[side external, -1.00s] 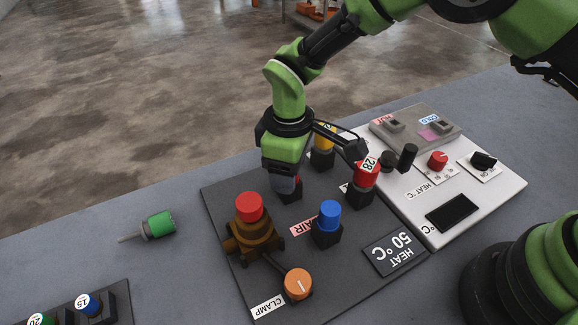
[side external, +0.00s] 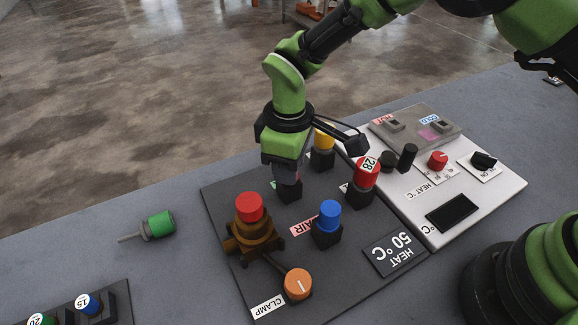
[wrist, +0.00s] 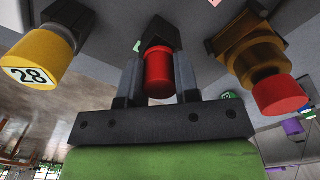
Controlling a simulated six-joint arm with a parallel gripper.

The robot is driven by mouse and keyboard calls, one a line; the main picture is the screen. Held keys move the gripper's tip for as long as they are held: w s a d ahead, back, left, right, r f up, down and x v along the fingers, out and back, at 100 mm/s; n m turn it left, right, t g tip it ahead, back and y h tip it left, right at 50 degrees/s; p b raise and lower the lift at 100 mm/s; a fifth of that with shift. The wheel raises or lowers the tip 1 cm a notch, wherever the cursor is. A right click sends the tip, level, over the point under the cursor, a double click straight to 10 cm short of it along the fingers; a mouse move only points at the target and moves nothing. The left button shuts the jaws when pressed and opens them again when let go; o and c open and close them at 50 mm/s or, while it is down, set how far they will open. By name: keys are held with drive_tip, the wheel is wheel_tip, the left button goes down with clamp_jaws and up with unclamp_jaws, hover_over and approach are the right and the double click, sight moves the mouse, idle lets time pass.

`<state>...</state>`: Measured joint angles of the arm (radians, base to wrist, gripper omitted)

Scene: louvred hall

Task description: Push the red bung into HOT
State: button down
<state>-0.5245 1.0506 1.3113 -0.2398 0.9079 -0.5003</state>
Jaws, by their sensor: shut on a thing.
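My gripper (side external: 287,178) is low over a black block (side external: 289,194) on the dark panel in the side view. In the wrist view its two fingers (wrist: 159,85) are shut on a red bung (wrist: 158,72). The black block (wrist: 160,33) lies just beyond the bung; I cannot tell whether the bung is still seated in it. The HOT label (side external: 384,119) is on a grey box (side external: 410,143) at the upper right, beside one of two dark sockets (side external: 396,125). The COLD label (side external: 430,119) is by the other.
A brown fitting with a red cap (side external: 249,207) is at left. Black posts (side external: 407,156) stand before the grey box. A green-handled tool (side external: 158,224) lies left.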

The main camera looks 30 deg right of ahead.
wheel_tip(320, 180, up, 9)
drive_tip(key=shift+f, duration=0.1)
idle(0.5)
drive_tip(key=w+d+m, duration=0.3)
drive_tip(key=w+d, duration=0.1)
drive_tip(key=d, duration=1)
drive_tip(key=m, duration=0.3)
hover_over(388, 123)
drive_tip(key=d, duration=0.2)
drive_tip(key=f, duration=0.1)
drive_tip(key=shift+s+a+f, duration=0.15)
drive_tip(key=shift+f, duration=1.55)
drive_tip(key=shift+s+a+f, duration=0.1)
drive_tip(key=shift+f, duration=1.55)
drive_tip(key=shift+f, duration=0.1)
drive_tip(key=shift+f, duration=0.55)
